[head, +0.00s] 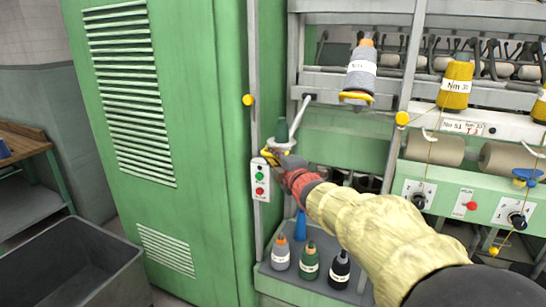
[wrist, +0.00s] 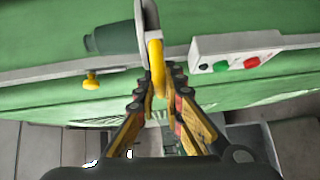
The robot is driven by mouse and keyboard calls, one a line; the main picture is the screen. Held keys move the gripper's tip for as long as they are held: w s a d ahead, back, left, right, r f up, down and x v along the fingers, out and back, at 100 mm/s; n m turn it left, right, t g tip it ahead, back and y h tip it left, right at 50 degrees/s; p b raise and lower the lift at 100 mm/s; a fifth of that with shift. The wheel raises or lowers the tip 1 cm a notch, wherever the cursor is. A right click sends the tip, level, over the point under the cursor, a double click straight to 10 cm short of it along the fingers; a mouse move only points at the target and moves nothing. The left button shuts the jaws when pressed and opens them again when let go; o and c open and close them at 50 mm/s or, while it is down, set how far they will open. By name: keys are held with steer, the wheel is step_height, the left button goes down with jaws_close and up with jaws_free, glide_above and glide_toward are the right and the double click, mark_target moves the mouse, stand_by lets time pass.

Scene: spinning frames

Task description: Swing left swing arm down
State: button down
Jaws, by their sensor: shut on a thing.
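The left swing arm shows in the head view as a pale rod (head: 300,115) slanting down and left from a pivot on the green frame. A pale dish at its lower end carries a dark green cone (head: 281,130), which stands about upright. My gripper (head: 271,158) is at this lower end, just above the button box. In the wrist view my gripper (wrist: 158,96) is shut on the yellow handle (wrist: 156,62), with the pale end of the swing arm (wrist: 147,20) beyond it. The green cone (wrist: 110,38) lies to the left there. My fingers partly hide the handle in the head view.
A button box (head: 260,180) with green and red buttons is close beside my gripper. A second holder with a grey cone (head: 361,72) is higher to the right. Bobbins (head: 309,262) stand on the lower shelf. A green cabinet (head: 160,130) bounds the left.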

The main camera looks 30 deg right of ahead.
stand_by(0.3)
steer(key=c, duration=2)
jaws_free()
steer(key=shift+o, duration=0.6)
steer(key=shift+s, duration=0.15)
steer(key=s+a, duration=0.1)
steer(key=s, duration=1)
steer(key=shift+s+a+r, duration=0.25)
steer(key=shift+s+r, duration=0.05)
steer(key=shift+r, duration=0.05)
